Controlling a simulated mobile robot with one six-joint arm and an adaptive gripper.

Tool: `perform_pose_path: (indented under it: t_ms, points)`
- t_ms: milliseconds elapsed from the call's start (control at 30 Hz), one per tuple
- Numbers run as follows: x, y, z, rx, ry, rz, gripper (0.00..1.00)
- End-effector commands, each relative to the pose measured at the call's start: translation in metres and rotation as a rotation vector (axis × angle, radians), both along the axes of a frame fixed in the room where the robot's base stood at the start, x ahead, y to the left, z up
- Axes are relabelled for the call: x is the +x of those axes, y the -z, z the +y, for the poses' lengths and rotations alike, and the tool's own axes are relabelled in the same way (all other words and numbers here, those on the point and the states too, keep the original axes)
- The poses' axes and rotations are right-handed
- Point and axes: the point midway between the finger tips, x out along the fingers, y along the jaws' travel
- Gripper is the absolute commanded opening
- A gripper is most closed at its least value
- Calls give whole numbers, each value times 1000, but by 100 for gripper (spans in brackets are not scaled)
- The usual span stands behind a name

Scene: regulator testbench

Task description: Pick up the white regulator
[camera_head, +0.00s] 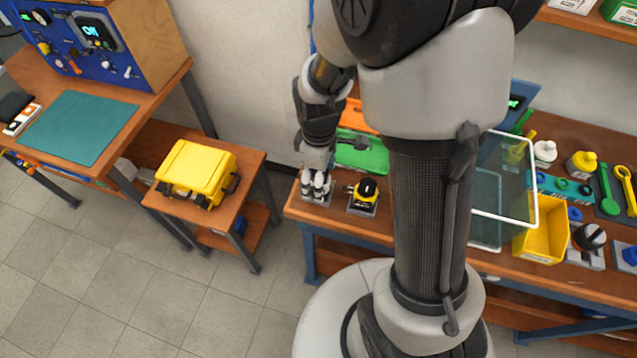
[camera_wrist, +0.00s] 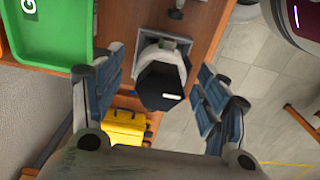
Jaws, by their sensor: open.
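The white regulator (camera_wrist: 172,58) has a white body and a black faceted knob (camera_wrist: 160,86). In the wrist view it stands on a grey square pad at the wooden bench's edge. My gripper (camera_wrist: 160,78) is open, with one blue-padded finger on each side of the regulator and visible gaps between. In the head view my gripper (camera_head: 317,186) points down over the pad (camera_head: 319,204) at the bench's left end. It hides most of the regulator there.
A yellow-and-black regulator (camera_head: 367,190) stands on its own pad close to the right. A green tray (camera_head: 362,153) and an orange tray lie behind. A yellow case (camera_head: 198,170) sits on a low stand at the left. Farther right are a clear framed panel and a yellow bin (camera_head: 541,236).

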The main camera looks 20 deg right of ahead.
Motion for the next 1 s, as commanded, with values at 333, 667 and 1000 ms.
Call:
perform_pose_path:
  t_ms: [333,667,1000]
  points:
    - [0,24,0,0,0,-1,68]
    - [0,24,0,-1,0,-1,48]
    - [0,24,0,-1,0,-1,26]
